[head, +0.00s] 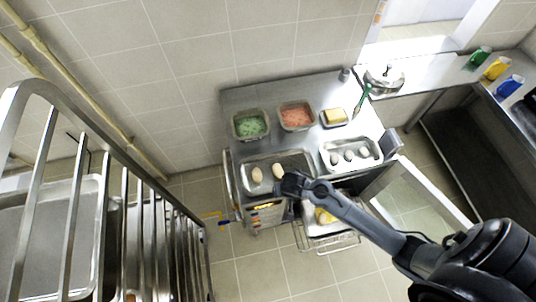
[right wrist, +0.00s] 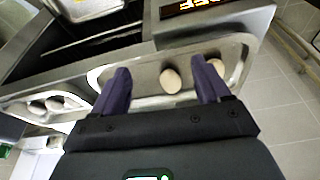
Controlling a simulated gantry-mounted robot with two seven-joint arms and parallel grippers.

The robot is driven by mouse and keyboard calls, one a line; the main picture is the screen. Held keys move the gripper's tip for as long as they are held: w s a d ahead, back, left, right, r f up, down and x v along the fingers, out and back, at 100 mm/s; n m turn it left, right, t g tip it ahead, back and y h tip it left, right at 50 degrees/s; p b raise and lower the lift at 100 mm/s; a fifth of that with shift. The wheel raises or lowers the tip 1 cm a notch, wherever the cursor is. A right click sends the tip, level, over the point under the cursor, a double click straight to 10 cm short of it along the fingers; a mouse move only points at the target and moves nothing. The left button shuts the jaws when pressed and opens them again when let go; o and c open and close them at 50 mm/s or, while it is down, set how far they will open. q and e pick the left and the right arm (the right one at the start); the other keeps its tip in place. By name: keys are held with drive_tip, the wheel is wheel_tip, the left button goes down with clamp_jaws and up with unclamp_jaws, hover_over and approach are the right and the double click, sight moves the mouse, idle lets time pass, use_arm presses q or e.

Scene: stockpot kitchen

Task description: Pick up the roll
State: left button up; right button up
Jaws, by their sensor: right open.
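Two pale oval rolls lie on a metal tray (head: 297,160) at the near left of the counter. One roll (head: 257,174) is at left; the other roll (head: 278,170) is closer to my right gripper (head: 292,184). My right gripper comes in from the right, above the tray's near right part. In the right wrist view my right gripper (right wrist: 160,67) is open, with one roll (right wrist: 170,80) showing between its fingers, apart from both. The other roll (right wrist: 214,63) is partly hidden by the right finger. My left gripper is not in view.
A second tray (head: 326,151) with several grey oval pieces stands to the right. Green (head: 250,125) and red (head: 296,116) food containers stand behind. An open door (head: 420,195) is at right of the counter. A rack (head: 100,200) fills the left side.

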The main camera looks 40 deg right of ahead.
sight(278, 170)
drive_tip(key=w, duration=0.1)
drive_tip(key=w+d, duration=0.2)
drive_tip(key=w, duration=0.1)
drive_tip(key=shift+r, duration=0.1)
drive_tip(key=shift+t+h, duration=0.3)
drive_tip(key=shift+t, duration=0.3)
drive_tip(key=w, duration=0.1)
drive_tip(key=w+d+f+b, duration=0.1)
drive_tip(key=w, duration=0.2)
drive_tip(key=shift+w+d+f, duration=0.15)
drive_tip(key=shift+d+f, duration=0.1)
drive_tip(key=shift+f, duration=0.05)
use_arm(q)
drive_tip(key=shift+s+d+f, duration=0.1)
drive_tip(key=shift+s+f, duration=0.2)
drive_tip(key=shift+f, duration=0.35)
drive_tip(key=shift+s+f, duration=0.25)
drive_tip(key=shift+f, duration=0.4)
use_arm(e)
drive_tip(key=shift+x, duration=3.2)
drive_tip(key=c, duration=1.1)
